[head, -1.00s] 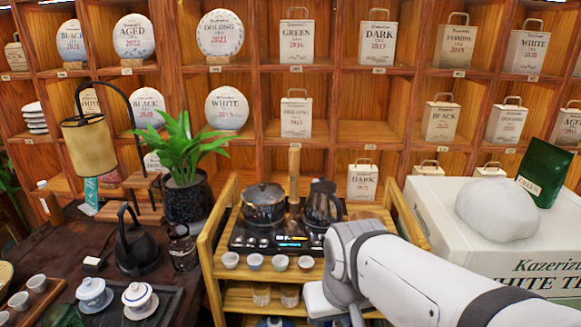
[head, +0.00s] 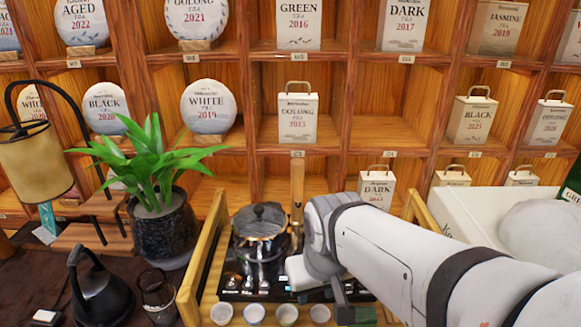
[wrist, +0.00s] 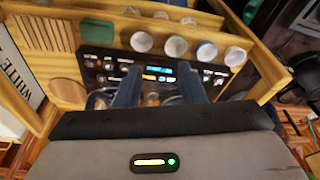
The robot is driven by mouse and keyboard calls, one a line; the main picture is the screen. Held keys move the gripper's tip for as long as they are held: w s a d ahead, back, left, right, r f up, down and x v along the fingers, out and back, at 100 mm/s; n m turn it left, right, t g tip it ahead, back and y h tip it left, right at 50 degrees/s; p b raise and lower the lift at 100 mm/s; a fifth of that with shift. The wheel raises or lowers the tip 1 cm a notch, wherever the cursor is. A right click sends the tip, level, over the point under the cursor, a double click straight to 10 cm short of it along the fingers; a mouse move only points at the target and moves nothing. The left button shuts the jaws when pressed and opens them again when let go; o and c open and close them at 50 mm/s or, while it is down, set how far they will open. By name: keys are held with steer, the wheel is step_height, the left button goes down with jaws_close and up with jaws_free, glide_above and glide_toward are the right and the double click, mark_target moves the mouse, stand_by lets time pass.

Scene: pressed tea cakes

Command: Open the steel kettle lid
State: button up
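A shiny steel pot-shaped vessel (head: 260,224) stands on the left of the black hob, its lid with a dark knob seated on top. The taller dark kettle seen earlier on the hob's right is hidden behind my arm in the head view. I cannot tell which one is the steel kettle. My gripper (wrist: 158,78) is open in the wrist view, its two fingers apart over the hob (wrist: 118,62). Shiny curved edges show low beside and between the fingers, too cut off to identify. The fingertips are not clear in the head view.
A row of small cups (head: 254,314) lines the hob's front and also shows in the wrist view (wrist: 175,46). A wooden handle (head: 297,190) rises behind the hob. A potted plant (head: 163,228) and black teapot (head: 99,296) stand left. The wooden cart rail (head: 203,262) borders the hob.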

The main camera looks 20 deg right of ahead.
steer(key=shift+o, duration=0.4)
steer(key=shift+s+a, duration=0.1)
steer(key=shift+o, duration=0.2)
steer(key=w+d+r+m+p, duration=0.1)
steer(key=w+r+m+p, duration=0.2)
steer(key=w+r+m, duration=0.2)
steer(key=w, duration=0.2)
steer(key=shift+w+d+g, duration=0.3)
steer(key=shift+d+g, duration=0.1)
steer(key=w+d+m+p, duration=0.2)
steer(key=w+d+m, duration=0.2)
steer(key=w+m, duration=0.1)
steer(key=w+d+r+m+g+p, duration=0.1)
steer(key=w+d+m+p, duration=0.1)
steer(key=w+d+m, duration=0.3)
steer(key=w+d+r+m+p, duration=0.1)
steer(key=w+d+m, duration=0.3)
steer(key=w, duration=0.5)
steer(key=shift+w+d+r+m+g+p, duration=0.1)
steer(key=shift+w+m+g+p, duration=0.1)
steer(key=shift+m, duration=0.3)
steer(key=shift+w+d+m+g+p, duration=0.1)
steer(key=shift+m+g+p, duration=0.1)
steer(key=shift+m, duration=0.3)
steer(key=shift+f, duration=0.4)
step_height(320, 180, down, 7)
steer(key=shift+r+p, duration=0.15)
steer(key=shift+p, duration=0.3)
steer(key=shift+c, duration=0.3)
jaws_close()
